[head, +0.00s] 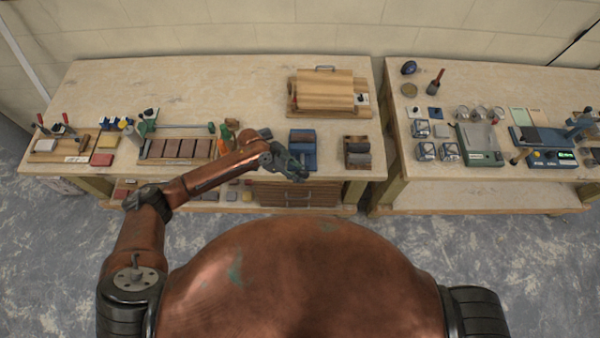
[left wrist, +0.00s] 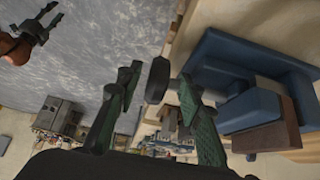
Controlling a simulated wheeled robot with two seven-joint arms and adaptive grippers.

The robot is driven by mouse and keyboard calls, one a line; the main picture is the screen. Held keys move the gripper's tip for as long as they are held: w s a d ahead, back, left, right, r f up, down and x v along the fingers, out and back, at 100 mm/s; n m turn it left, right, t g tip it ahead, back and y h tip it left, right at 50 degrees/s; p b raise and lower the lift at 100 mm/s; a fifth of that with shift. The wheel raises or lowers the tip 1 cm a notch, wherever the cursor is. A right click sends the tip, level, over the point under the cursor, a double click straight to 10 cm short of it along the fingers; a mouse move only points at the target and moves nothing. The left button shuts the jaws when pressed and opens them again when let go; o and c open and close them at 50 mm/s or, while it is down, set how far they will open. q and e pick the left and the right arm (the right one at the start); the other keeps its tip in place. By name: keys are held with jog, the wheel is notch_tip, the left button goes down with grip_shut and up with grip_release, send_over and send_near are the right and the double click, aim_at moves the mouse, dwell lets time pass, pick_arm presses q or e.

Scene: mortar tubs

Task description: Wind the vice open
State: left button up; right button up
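The blue vice (head: 302,137) sits at the front edge of the left bench. In the left wrist view, the blue vice body (left wrist: 240,62) fills the right side, with a brown block (left wrist: 268,138) at its jaws. A dark round knob (left wrist: 157,80) on a grey shaft shows near my fingertips, apparently the vice's handle. My left gripper (head: 297,174) is in front of the vice. Its green fingers (left wrist: 160,85) are spread, with the knob seen between the tips; contact cannot be told. My right gripper (left wrist: 48,22) shows only in the left wrist view, away over the floor, with fingers apart.
A dark and wooden block piece (head: 357,152) stands right of the vice. A stack of wooden boards (head: 325,92) lies behind it. A tray of brown blocks (head: 176,148) is to the left. The right bench (head: 440,192) holds tins and instruments, across a gap.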

pick_arm(q)
jog(key=v, duration=1.1)
